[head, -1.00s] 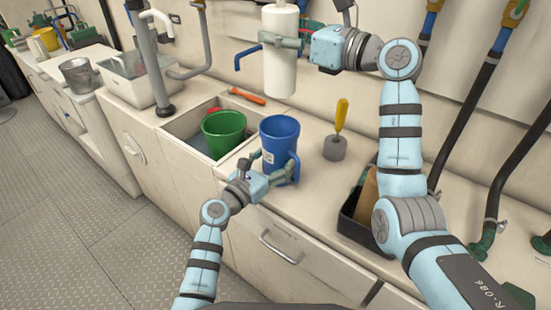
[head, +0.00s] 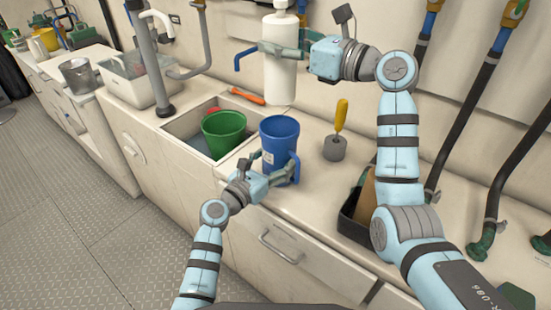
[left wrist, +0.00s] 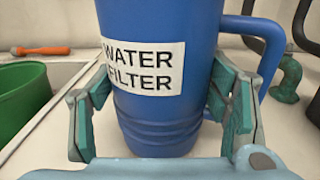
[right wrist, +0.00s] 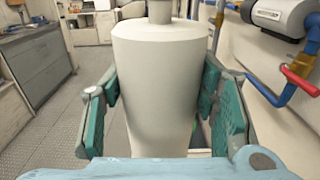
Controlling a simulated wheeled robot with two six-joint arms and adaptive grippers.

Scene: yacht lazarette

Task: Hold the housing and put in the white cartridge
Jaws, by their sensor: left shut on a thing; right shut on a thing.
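The blue housing (head: 279,138), labelled "WATER FILTER", stands upright on the counter. It also shows close up in the left wrist view (left wrist: 160,118). My left gripper (head: 268,162) is shut around the housing's lower body, one finger on each side. The white cartridge (head: 281,78) is upright in my right gripper (head: 283,50), which is shut on its upper part. The cartridge hangs above the housing, its lower end apart from the rim. It fills the middle of the right wrist view (right wrist: 157,90). The inside of the housing is mostly hidden.
A green bucket (head: 224,134) stands in the sink left of the housing. An orange-handled tool (head: 246,96) lies behind it. A yellow-handled tool with a grey head (head: 335,146) stands to the right. A dark bin (head: 352,222) sits at the front right.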

